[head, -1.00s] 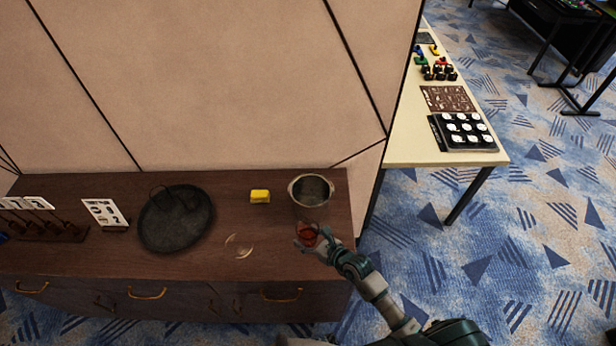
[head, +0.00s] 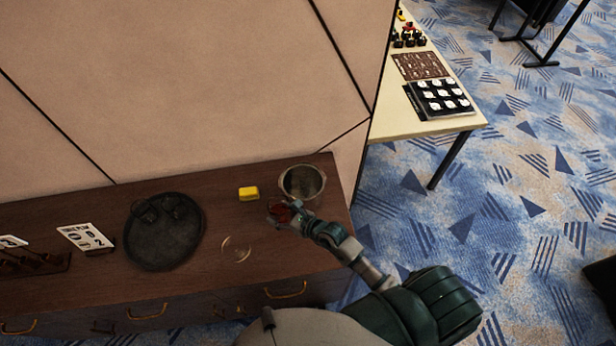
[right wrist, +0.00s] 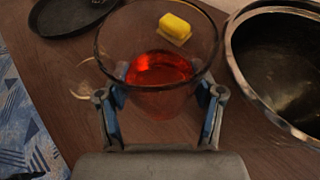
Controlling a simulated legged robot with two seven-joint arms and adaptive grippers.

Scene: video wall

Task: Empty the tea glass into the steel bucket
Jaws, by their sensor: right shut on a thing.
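The tea glass (right wrist: 158,72) is clear with red-orange tea in its lower part. My right gripper (right wrist: 162,100) is shut on it, a finger on each side. In the head view my right gripper (head: 282,212) holds the glass just in front and left of the steel bucket (head: 303,184). The bucket stands on the cabinet's right end, and its open rim shows at the right of the right wrist view (right wrist: 235,62). Its inside is dark, with no tea visible in it. My left gripper is out of view.
A yellow block (head: 249,193) lies left of the bucket. A clear glass saucer (head: 236,250) lies in front of it. A round dark tray (head: 164,252) and a white card stand (head: 86,237) are further left on the wooden cabinet (head: 210,285). A tan wall rises behind.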

